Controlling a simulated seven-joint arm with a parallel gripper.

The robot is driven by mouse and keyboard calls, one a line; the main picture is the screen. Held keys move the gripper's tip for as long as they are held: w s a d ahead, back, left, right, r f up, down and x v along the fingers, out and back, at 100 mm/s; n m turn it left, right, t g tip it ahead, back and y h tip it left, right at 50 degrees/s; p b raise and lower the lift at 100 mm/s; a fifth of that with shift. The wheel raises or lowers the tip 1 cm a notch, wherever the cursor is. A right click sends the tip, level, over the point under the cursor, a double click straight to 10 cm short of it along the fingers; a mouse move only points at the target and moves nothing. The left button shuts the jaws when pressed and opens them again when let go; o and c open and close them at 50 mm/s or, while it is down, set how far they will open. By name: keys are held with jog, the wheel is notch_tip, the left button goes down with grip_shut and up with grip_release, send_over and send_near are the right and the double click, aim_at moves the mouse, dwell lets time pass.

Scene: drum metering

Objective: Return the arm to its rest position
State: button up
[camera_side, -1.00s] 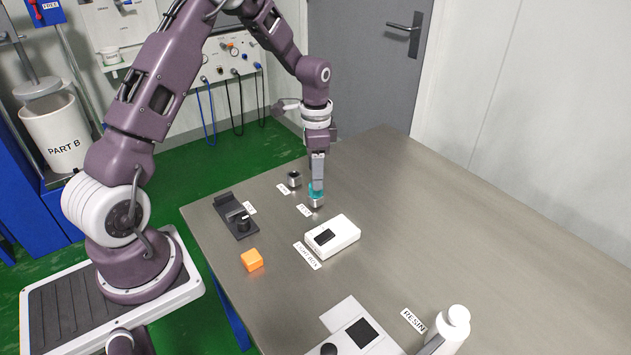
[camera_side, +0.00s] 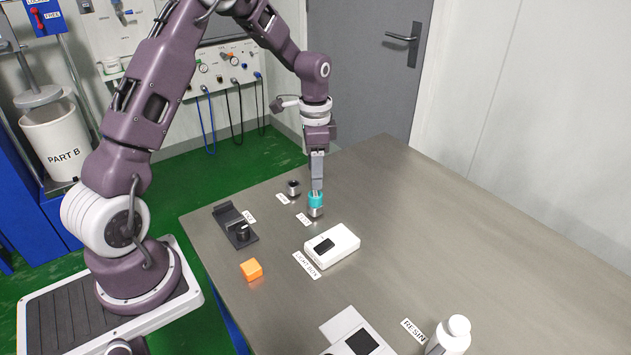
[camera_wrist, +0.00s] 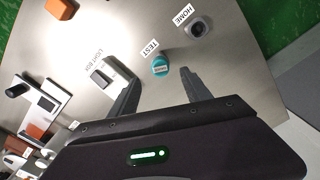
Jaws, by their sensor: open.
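My gripper (camera_side: 317,188) points straight down over the table (camera_side: 470,220). A cyan piece (camera_side: 316,199) sits on a small metal base by the TEST label, just below my fingertips. In the wrist view, the cyan piece (camera_wrist: 160,66) stands ahead of my two spread fingers (camera_wrist: 158,92), with nothing held between them. Whether a fingertip still touches it cannot be told from the side view.
A small dark-topped metal holder (camera_side: 293,187) stands close by at the HOME label (camera_wrist: 184,14). A white light box (camera_side: 332,246), an orange block (camera_side: 251,269), a black device (camera_side: 236,224) and a white resin bottle (camera_side: 452,335) are also on the table. The right side is clear.

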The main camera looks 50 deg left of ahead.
jog(key=s+d+r+n+t, duration=0.1)
jog(key=s+d+r, duration=0.15)
jog(key=r, duration=0.35)
jog(key=s+d+r+n+t, duration=0.1)
jog(key=s+d+r, duration=0.15)
jog(key=r, duration=0.25)
jog(key=s+d+r+n+t, duration=0.1)
jog(key=s+d+r, duration=0.1)
jog(key=s, duration=0.5)
jog(key=s+d+r+n+t, duration=0.1)
jog(key=s+d+r, duration=0.2)
jog(key=s, duration=0.4)
jog(key=s+d+r+n+t, duration=0.1)
jog(key=s+d+r+n, duration=0.1)
jog(key=s, duration=0.5)
jog(key=d+r, duration=0.1)
jog(key=d, duration=0.1)
jog(key=shift+s+d+r+t, duration=0.15)
jog(key=shift+d+r+t, duration=0.1)
jog(key=shift+d+t, duration=0.1)
